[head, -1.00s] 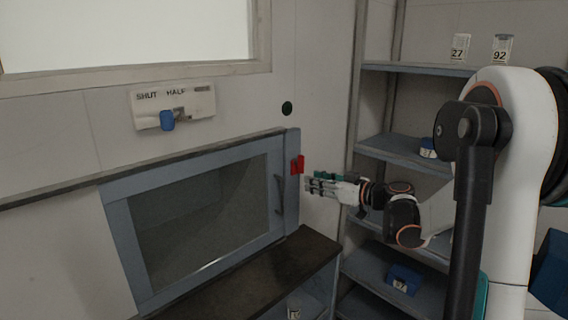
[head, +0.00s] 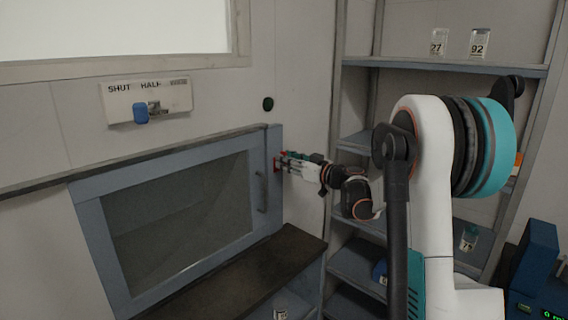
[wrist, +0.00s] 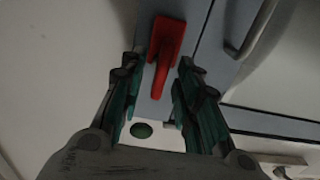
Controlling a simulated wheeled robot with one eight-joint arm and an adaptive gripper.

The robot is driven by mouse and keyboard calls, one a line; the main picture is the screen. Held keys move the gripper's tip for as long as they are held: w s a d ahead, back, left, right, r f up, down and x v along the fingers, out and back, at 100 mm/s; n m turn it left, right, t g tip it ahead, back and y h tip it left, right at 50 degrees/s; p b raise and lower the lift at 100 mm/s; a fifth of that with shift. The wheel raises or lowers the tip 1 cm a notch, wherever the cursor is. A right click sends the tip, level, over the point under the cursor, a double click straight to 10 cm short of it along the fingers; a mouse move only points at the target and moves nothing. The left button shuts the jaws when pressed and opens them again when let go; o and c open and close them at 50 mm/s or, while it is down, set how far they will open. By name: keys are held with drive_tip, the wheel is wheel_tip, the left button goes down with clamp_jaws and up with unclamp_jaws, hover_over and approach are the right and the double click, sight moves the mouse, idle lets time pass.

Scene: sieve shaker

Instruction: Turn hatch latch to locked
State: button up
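The red hatch latch (wrist: 165,50) is on the blue frame beside the hatch door; in the wrist view its handle runs down from a square base. In the head view only a bit of the red latch (head: 277,163) shows, the rest hidden by my fingers. My gripper (wrist: 157,72) is open, its green-and-black fingers on either side of the latch handle; I cannot tell whether they touch it. In the head view my gripper (head: 286,161) is at the latch. The hatch (head: 180,215) has a dark glass pane and looks shut.
A door handle (head: 261,192) is just left of the latch. A white plate (head: 147,101) marked SHUT and HALF with a blue knob (head: 141,113) is on the wall. A dark ledge (head: 235,280) lies below the hatch. Shelves (head: 450,66) stand at the right.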

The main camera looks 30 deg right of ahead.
drive_tip(key=shift+x, duration=0.9)
clamp_jaws()
